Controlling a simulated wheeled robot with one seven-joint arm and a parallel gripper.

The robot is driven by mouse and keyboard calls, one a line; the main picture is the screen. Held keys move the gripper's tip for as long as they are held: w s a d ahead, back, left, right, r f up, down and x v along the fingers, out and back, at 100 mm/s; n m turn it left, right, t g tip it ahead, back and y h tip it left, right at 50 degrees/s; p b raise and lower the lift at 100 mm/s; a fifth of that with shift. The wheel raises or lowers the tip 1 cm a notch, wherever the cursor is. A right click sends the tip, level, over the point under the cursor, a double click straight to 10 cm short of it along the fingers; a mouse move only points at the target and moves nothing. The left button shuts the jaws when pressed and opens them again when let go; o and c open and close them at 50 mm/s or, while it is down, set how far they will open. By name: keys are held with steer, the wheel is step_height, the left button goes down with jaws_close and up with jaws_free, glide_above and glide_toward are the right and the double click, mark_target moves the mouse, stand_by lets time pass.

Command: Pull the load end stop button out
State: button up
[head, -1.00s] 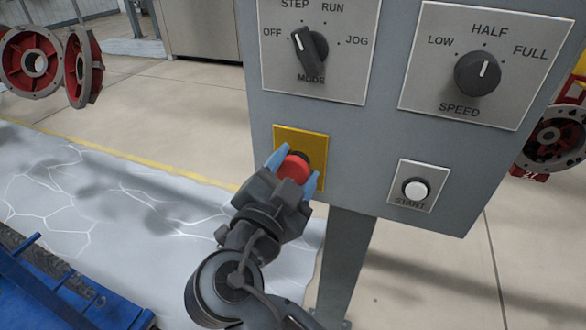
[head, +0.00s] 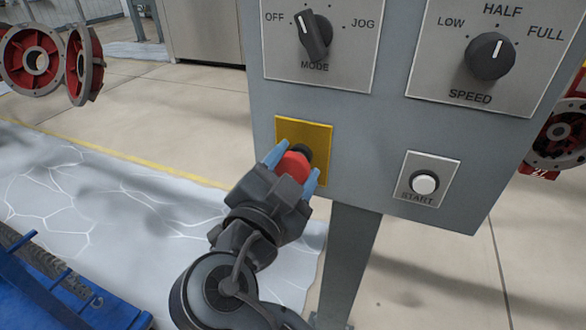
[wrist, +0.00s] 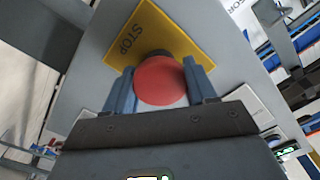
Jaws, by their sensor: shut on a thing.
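The red stop button (head: 294,164) stands on a yellow plate (head: 318,140) at the lower left of the grey control panel (head: 385,150). In the wrist view the red button head (wrist: 160,80) fills the space between the fingers, and the yellow plate (wrist: 150,35) reads STOP. A dark stem shows between the button head and the plate. My gripper (head: 291,168) is shut on the button, with a blue finger on each side of it. The gripper hides part of the button in the head view.
The MODE knob (head: 313,36) is above the button and the SPEED knob (head: 490,56) is to the upper right. A white START button (head: 424,183) sits to the right. Red wheel-like parts (head: 30,58) hang at the left. A blue frame (head: 60,290) is at the lower left.

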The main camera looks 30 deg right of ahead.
steer(key=o, duration=1.5)
steer(key=shift+s+a, duration=0.1)
steer(key=shift+a, duration=0.05)
steer(key=b+v, duration=0.1)
steer(key=v, duration=0.6)
steer(key=shift+s+a+b, duration=0.25)
steer(key=shift+b, duration=0.1)
steer(key=shift+f, duration=0.1)
